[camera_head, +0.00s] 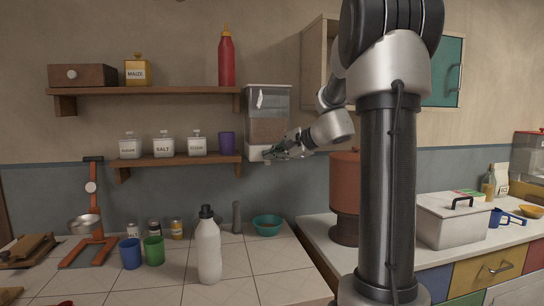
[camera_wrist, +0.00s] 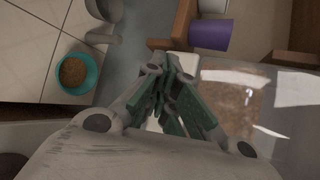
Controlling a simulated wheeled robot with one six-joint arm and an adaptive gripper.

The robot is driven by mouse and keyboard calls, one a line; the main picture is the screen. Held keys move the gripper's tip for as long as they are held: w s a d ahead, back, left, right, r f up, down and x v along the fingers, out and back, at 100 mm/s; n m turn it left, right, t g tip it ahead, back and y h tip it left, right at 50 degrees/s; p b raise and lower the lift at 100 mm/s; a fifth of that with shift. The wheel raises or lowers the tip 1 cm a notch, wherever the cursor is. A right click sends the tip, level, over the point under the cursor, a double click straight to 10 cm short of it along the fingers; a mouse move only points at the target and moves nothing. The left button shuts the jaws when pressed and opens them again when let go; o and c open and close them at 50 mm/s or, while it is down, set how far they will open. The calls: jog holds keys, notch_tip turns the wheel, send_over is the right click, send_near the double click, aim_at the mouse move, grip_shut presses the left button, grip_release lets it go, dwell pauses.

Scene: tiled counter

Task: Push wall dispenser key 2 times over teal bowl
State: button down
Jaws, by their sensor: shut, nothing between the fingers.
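The wall dispenser (camera_head: 268,110) hangs on the wall at the right end of the shelves. It has a clear body with brown contents and a white base; its clear body also shows in the wrist view (camera_wrist: 232,92). My gripper (camera_head: 270,155) is shut and empty at the front of the dispenser's base. The key is hidden behind my fingers, and I cannot tell whether they touch it. The teal bowl (camera_head: 267,218) stands on the tiled counter below the dispenser. In the wrist view the teal bowl (camera_wrist: 92,75) holds brown contents. My shut fingers (camera_wrist: 172,95) show in the middle there.
A white bottle (camera_head: 208,250), a green mug (camera_head: 154,250) and a blue mug (camera_head: 130,253) stand on the counter left of the bowl. A purple cup (camera_head: 227,143) sits on the lower shelf beside the dispenser. A brown-red container (camera_head: 345,185) stands to the right.

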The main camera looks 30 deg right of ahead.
jog(key=shift+s+a, duration=0.25)
jog(key=shift+s, duration=0.55)
jog(key=shift+s+a, duration=0.2)
jog(key=shift+s, duration=0.6)
jog(key=shift+s+a, duration=0.25)
jog(key=shift+s, duration=0.55)
jog(key=s, duration=0.1)
jog(key=s+a, duration=0.1)
jog(key=s, duration=0.1)
jog(key=shift+s, duration=0.3)
jog(key=shift+w, duration=0.1)
jog(key=w+d, duration=0.2)
jog(key=w, duration=0.6)
jog(key=shift+w+d, duration=0.15)
jog(key=shift+d, duration=0.05)
jog(key=shift+w, duration=0.1)
dwell(1.3)
jog(key=shift+w+d, duration=0.15)
jog(key=shift+w, duration=0.15)
